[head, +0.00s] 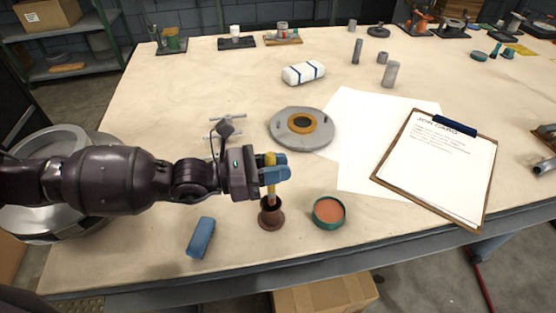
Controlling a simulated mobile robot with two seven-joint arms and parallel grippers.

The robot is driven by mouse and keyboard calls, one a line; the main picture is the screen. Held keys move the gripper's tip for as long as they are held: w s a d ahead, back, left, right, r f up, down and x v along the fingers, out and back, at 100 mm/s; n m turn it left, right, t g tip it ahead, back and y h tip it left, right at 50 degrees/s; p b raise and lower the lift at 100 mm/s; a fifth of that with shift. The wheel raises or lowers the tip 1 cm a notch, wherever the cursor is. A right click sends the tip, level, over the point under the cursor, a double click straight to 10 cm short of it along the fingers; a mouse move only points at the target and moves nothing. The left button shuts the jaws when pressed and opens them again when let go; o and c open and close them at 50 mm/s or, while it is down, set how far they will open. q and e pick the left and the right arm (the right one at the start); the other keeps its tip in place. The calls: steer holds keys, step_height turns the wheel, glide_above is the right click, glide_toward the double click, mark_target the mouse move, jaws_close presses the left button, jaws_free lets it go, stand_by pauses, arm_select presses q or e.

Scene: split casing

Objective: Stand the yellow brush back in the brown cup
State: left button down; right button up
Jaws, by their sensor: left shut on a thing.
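My left gripper (274,172) comes in from the left and is shut on the yellow brush (270,187). Its blue fingertips close around the brush's upper part, and a bit of yellow shows above them. The brush is upright, and its lower end is at the mouth of the brown cup (271,219). I cannot tell how deep inside the cup the lower end is. The cup stands upright on the table near the front edge, just below the gripper. My right gripper is not in view.
A green-rimmed tin with orange contents (328,212) stands close right of the cup. A blue block (201,238) lies to the left. A grey round casing (302,128) is behind. A clipboard (437,165) and white paper (362,150) lie right. The table's front edge (300,259) is near.

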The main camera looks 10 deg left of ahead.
arm_select(q)
step_height(320, 180, down, 4)
steer(key=shift+r+b, duration=0.2)
steer(key=shift+b, duration=0.9)
steer(key=c, duration=0.9)
jaws_free()
steer(key=shift+c, duration=0.2)
